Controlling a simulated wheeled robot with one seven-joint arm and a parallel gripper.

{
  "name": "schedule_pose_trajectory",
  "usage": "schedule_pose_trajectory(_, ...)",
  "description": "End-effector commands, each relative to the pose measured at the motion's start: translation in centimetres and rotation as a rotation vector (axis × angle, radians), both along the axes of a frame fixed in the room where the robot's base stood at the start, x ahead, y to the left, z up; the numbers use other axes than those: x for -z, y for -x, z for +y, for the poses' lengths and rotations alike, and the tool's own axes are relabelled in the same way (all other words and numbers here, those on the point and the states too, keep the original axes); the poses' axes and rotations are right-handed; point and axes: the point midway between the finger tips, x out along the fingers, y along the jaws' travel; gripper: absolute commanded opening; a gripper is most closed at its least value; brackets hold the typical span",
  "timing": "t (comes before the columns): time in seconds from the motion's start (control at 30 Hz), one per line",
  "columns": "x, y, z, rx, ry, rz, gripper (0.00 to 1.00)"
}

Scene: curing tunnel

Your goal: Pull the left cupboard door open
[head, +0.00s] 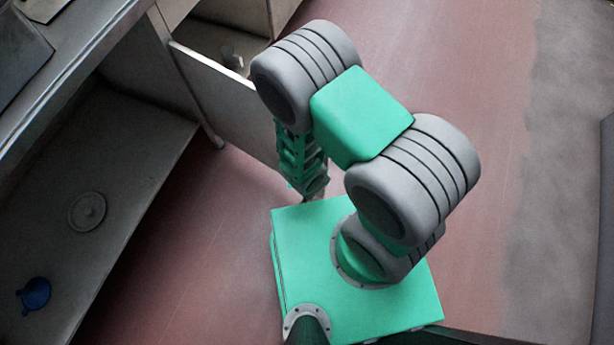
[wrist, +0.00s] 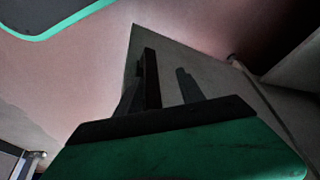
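The left cupboard door (head: 225,98) is a plain grey panel. In the head view it stands swung out from a post of the cupboard, with the dark inside showing behind it. My arm covers its free end. In the wrist view a grey panel (wrist: 218,82), seemingly this door, lies just past my gripper (wrist: 165,75). One dark finger stands in front of the panel near its edge. A second dark shape beside it may be the other finger or a shadow. I cannot tell whether the fingers touch the door. No handle can be made out.
An open shelf bay (head: 135,160) at the left holds a round grey lid (head: 87,211) and a small blue item (head: 35,294). A grey countertop (head: 75,60) runs above it. The reddish floor (head: 215,235) is clear between the bay and my base.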

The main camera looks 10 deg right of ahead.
Motion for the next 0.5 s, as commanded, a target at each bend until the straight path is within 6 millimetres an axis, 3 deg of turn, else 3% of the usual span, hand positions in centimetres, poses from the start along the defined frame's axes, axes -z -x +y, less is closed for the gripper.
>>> schedule_pose_trajectory(0.5, 0.12, 0.23, -0.13, 0.001, 0.002, 0.005, 0.42)
